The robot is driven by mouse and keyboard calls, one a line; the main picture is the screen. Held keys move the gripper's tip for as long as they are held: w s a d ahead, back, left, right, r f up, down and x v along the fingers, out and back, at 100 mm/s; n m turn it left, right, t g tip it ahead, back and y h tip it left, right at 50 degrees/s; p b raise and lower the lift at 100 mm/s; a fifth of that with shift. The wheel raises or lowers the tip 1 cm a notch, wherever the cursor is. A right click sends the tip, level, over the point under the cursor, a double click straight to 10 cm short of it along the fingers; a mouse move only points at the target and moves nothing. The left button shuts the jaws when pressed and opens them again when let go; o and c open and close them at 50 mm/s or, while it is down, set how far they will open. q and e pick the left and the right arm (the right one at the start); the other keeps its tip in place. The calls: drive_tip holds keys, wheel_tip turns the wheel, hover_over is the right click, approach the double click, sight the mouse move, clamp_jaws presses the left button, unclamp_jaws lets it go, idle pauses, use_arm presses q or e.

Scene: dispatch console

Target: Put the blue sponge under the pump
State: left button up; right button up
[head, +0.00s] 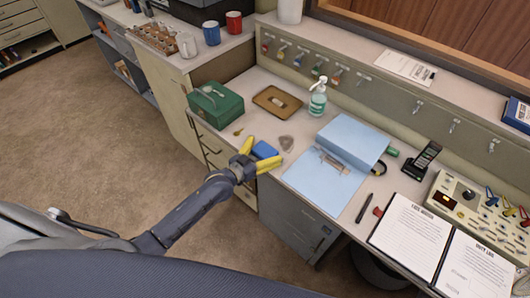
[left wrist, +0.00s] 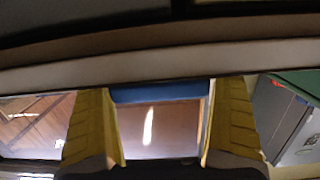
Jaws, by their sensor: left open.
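The blue sponge (head: 265,150) lies at the front edge of the desk, left of the blue folder. The pump bottle (head: 318,101), clear green with a white pump head, stands upright farther back against the key-hook panel. My left gripper (head: 266,149) is open, its two yellow fingers on either side of the sponge in the head view. In the left wrist view the sponge shows as a blue strip (left wrist: 155,92) between the open fingers (left wrist: 160,110); I cannot tell whether they touch it. My right gripper is not in view.
A brown tray (head: 262,107) stands left of the bottle, with a green cash box (head: 216,104) beyond it. A small grey item (head: 286,142) lies between sponge and bottle. A blue folder (head: 352,140) lies to the right. The desktop just before the bottle is clear.

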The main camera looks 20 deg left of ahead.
sight(265, 150)
use_arm(q)
drive_tip(key=c, duration=1.1)
drive_tip(key=shift+o, duration=0.2)
wheel_tip(265, 150, up, 20)
drive_tip(key=f, duration=0.1)
drive_tip(key=s+a+r+n+t+y, duration=0.1)
drive_tip(key=s+a+r+n+y, duration=0.2)
drive_tip(key=s+r+n+y, duration=0.2)
drive_tip(key=shift+r+t+y, duration=0.3)
drive_tip(key=shift+y, duration=0.6)
